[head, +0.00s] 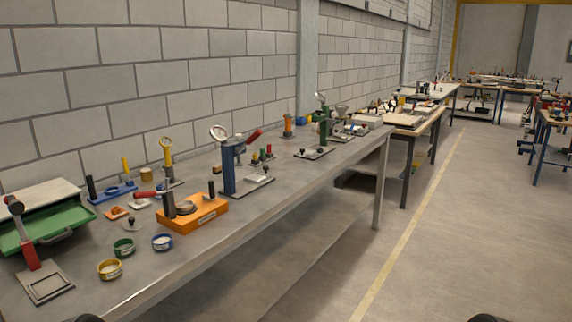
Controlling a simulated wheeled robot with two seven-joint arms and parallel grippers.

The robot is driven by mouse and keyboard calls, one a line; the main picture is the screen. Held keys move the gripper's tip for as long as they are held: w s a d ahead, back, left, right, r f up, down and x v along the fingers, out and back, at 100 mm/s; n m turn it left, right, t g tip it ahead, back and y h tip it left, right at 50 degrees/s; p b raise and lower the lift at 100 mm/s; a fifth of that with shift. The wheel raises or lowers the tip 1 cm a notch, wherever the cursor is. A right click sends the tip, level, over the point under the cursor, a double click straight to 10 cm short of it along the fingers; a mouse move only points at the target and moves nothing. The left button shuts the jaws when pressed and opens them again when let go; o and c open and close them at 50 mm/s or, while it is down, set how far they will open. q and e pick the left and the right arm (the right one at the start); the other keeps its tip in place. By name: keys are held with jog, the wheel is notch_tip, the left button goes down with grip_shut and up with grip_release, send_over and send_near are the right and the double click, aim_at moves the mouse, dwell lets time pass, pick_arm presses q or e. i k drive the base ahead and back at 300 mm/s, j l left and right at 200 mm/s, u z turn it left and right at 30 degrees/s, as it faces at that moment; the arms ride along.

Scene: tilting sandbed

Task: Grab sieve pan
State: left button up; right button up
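I cannot tell for sure which item is the sieve pan. A green tray-like box (62,222) with a handle and a pale top is at the far left of the bench. Neither gripper shows; only small dark rounded shapes, perhaps parts of my arms, poke in at the bottom edge.
The grey metal bench (225,237) runs along a block wall. A red-handled tool (40,270), an orange base with a press (195,214) and a blue upright press (230,165) stand on it. The floor (440,240) to the right is clear, with a yellow line.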

aim_at(184, 206)
jog(key=u, duration=1.35)
jog(key=i+l, duration=0.1)
jog(key=l, duration=0.3)
jog(key=i+l, duration=0.15)
jog(key=l, duration=0.3)
jog(key=i+l, duration=0.1)
jog(key=l, duration=0.3)
jog(key=i+l+z, duration=0.1)
jog(key=l, duration=0.35)
jog(key=i+l, duration=0.15)
jog(key=l, duration=0.25)
jog(key=i+l, duration=0.1)
jog(key=l, duration=0.3)
jog(key=i+l, duration=0.15)
jog(key=l, duration=0.3)
